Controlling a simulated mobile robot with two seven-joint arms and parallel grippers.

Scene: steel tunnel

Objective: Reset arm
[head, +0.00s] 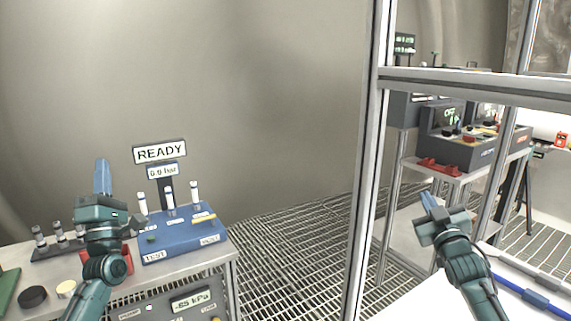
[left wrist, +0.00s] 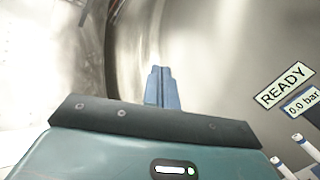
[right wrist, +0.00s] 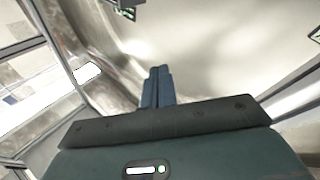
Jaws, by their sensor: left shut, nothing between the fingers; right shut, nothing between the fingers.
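My left gripper (head: 102,177) is raised above the left bench, its blue fingers pointing up. The fingers are together and empty in the left wrist view (left wrist: 162,88). My right gripper (head: 429,200) is at the right, above a white surface, its fingers pointing up and to the left. They are together and empty in the right wrist view (right wrist: 157,88). Neither gripper touches anything that I can see.
A blue test station (head: 183,241) with a READY sign (head: 159,151) stands on the left bench, right of my left gripper. A rack of vials (head: 60,243) is behind my left arm. A metal frame post (head: 366,170) rises between the arms. A grey device (head: 470,150) stands beyond it.

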